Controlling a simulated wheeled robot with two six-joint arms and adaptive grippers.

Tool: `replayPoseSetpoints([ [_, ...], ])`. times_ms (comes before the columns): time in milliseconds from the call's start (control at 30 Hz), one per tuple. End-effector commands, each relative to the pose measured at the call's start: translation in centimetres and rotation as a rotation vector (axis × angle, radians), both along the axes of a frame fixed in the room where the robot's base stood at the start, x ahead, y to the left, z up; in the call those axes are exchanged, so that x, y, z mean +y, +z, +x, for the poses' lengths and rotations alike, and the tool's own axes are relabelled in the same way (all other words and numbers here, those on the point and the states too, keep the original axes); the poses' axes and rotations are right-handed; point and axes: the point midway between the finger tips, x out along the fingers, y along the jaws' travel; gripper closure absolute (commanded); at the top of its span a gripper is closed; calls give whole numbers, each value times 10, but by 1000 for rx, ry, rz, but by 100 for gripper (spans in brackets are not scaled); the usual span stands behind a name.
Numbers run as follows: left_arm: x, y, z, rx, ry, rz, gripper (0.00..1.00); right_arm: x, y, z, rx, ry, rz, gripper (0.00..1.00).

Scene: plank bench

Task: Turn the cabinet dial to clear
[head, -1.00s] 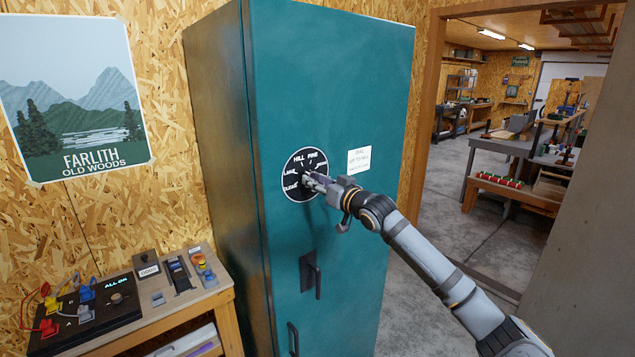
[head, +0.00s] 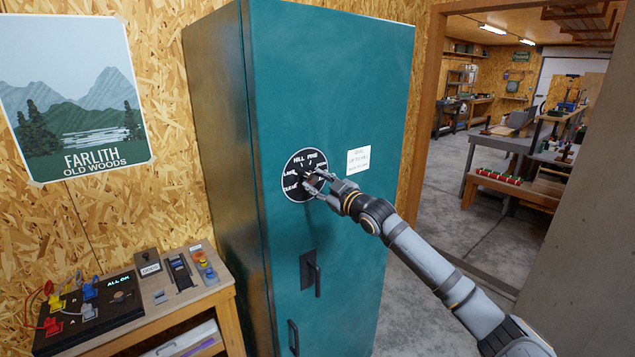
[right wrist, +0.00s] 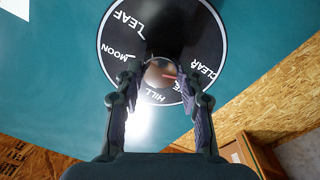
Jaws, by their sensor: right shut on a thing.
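The round black dial (head: 293,190) with white words is on the front of the teal cabinet (head: 330,80). In the right wrist view the dial face (right wrist: 185,25) shows LEAF, MOON, HILL and CLEAR; another word is partly covered by a finger. My right gripper (head: 319,181) reaches the dial from the right. Its fingers (right wrist: 160,76) are shut on the dial's round knob (right wrist: 158,72), one on each side. A red mark on the knob points right in the wrist view, near the side with CLEAR and the half-hidden word. My left gripper is not in view.
A pale note (head: 359,160) is right of the dial. A dark handle (head: 311,274) sits below it on the cabinet. A bench (head: 190,311) with a switch panel (head: 95,312) stands at the lower left. A doorway to another room opens at the right.

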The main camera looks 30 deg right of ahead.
Motion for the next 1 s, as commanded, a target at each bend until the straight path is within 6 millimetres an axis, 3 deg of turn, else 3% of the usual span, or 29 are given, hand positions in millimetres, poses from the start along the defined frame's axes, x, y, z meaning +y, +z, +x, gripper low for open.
replayPoseSetpoints([
  [667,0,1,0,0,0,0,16,0,0,0,-5,0,-59,93],
  [700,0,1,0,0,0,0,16,0,0,0,-5,0,-59,56],
  [833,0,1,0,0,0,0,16,0,0,0,-5,1,-59,38],
  [1000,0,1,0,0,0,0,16,0,0,0,-5,1,-58,38],
])
